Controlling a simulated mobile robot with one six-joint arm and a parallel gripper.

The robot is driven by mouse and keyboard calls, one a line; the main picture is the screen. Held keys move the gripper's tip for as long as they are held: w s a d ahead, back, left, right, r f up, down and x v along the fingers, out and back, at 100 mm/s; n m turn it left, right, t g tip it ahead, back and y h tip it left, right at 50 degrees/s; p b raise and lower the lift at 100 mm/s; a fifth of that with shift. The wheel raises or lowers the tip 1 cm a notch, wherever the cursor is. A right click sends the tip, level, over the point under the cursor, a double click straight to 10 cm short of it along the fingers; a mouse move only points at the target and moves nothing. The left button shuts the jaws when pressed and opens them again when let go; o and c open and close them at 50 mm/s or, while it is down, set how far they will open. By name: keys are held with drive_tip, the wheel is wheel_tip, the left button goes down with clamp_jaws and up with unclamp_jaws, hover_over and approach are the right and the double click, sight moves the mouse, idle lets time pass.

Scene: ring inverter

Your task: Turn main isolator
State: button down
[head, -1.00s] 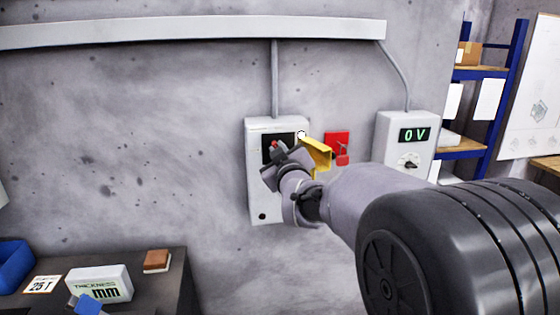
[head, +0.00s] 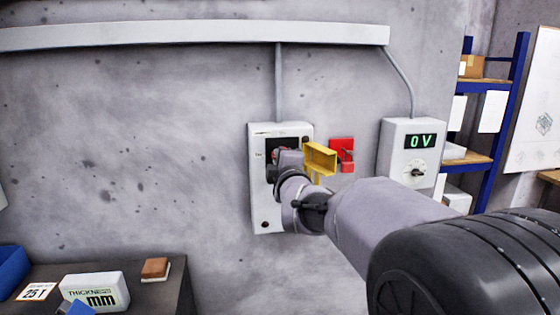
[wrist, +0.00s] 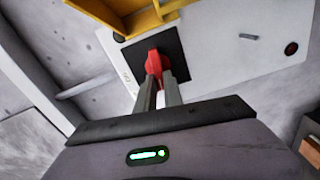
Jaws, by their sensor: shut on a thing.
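The main isolator is a light grey box (head: 263,213) on the wall, with a black square plate (wrist: 175,44) and a red handle (wrist: 158,63) on it. In the wrist view my gripper (wrist: 159,80) is shut on the red handle, with one dark finger on each side of it. In the head view my gripper (head: 280,160) is at the box's upper part and hides most of the plate and handle. A yellow bracket-like part (head: 320,159) shows beside my gripper, and also at the top of the wrist view (wrist: 125,18).
A red padlock station (head: 341,155) is on the wall to the right of the box. Further right is a grey meter box (head: 397,165) reading 0 V. A bench (head: 160,290) with a thickness gauge (head: 97,291) is at lower left. A blue shelf (head: 505,110) stands at right.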

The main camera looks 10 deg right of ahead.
drive_tip(key=shift+n, duration=0.6)
drive_tip(key=shift+f+n, duration=0.1)
drive_tip(key=shift+n, duration=0.2)
drive_tip(key=c, duration=1.5)
unclamp_jaws()
drive_tip(key=shift+o, duration=0.2)
drive_tip(key=s+p, duration=0.2)
drive_tip(key=s, duration=1.5)
drive_tip(key=shift+s, duration=0.2)
